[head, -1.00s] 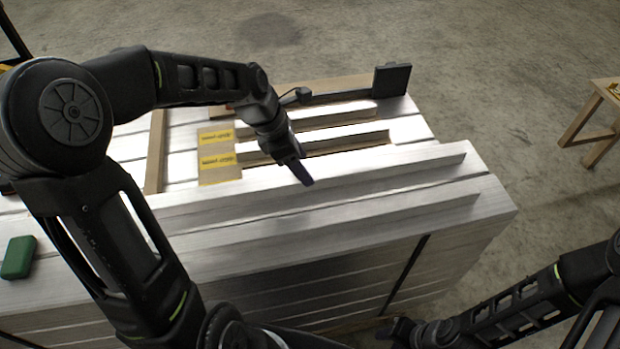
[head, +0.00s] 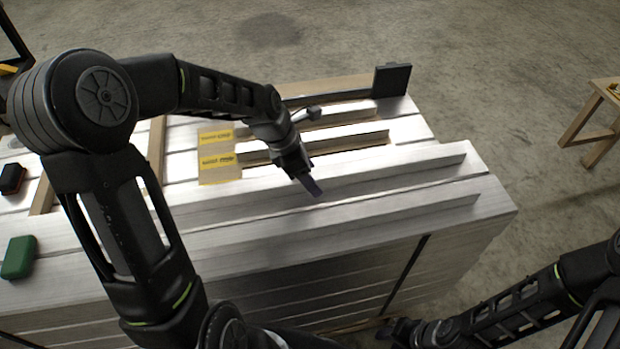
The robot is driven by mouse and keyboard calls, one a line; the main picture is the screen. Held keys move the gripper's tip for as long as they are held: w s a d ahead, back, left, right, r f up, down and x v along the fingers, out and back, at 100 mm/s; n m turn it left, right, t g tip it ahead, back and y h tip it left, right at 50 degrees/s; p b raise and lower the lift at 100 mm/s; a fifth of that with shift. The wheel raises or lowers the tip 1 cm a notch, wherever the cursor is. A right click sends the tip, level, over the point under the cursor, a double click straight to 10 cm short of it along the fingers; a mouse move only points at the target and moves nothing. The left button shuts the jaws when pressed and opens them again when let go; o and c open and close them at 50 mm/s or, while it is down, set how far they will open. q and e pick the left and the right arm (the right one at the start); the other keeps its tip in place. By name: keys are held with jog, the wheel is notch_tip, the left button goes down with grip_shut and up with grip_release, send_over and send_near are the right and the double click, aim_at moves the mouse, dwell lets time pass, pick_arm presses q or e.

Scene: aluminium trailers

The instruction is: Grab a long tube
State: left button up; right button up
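Several long pale aluminium tubes lie on a silver stack. Two long ones run across the front, the rear one (head: 400,170) and the front one (head: 400,213). Two shorter-looking ones lie behind, one in the middle (head: 350,140) and one at the back (head: 350,113). My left gripper (head: 313,188) points down over the rear front tube, its tip overlapping the tube in the picture. Whether it touches, and its finger gap, cannot be made out. My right gripper (head: 392,331) is low at the bottom edge, dark and partly shown, away from the tubes.
Yellow-labelled pieces (head: 216,162) lie left of the middle tubes. A black plate (head: 392,80) stands at the back right corner. A wooden stand (head: 597,120) is far right; the floor between is clear.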

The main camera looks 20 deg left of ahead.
pick_arm(q)
grip_shut()
dwell(0.7)
jog(key=shift+w, duration=0.1)
dwell(0.6)
